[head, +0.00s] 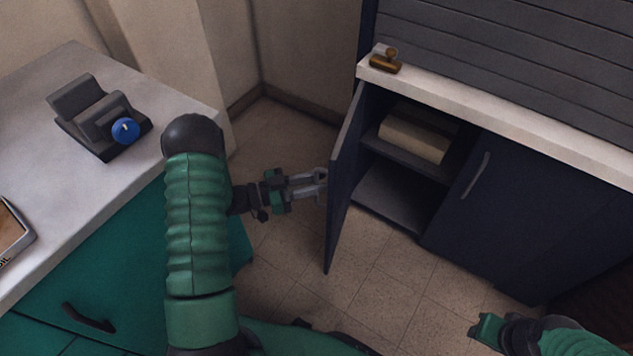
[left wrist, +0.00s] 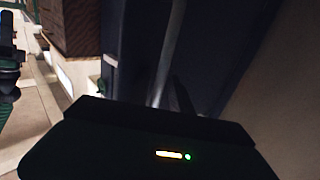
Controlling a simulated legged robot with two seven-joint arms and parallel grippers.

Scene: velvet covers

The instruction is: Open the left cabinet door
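The left cabinet door (head: 343,185) is dark blue and stands swung wide out from the cabinet, so the shelves behind it show. My left gripper (head: 322,183) is on the door's outer side, with its fingertips at the free edge. In the left wrist view a grey bar handle (left wrist: 170,50) runs up the dark door face (left wrist: 215,55) from just beyond the gripper body. Whether the fingers are closed on the handle is hidden. My right gripper (head: 488,330) is at the bottom right, away from the door, and its fingers do not show clearly.
The right cabinet door (head: 480,215) is shut. A tan box-like thing (head: 415,138) sits on the upper shelf. A wooden stamp-like object (head: 385,60) stands on the white countertop (head: 480,105). A green counter with a grey device (head: 95,115) is at left. Tiled floor (head: 300,255) is clear around the door.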

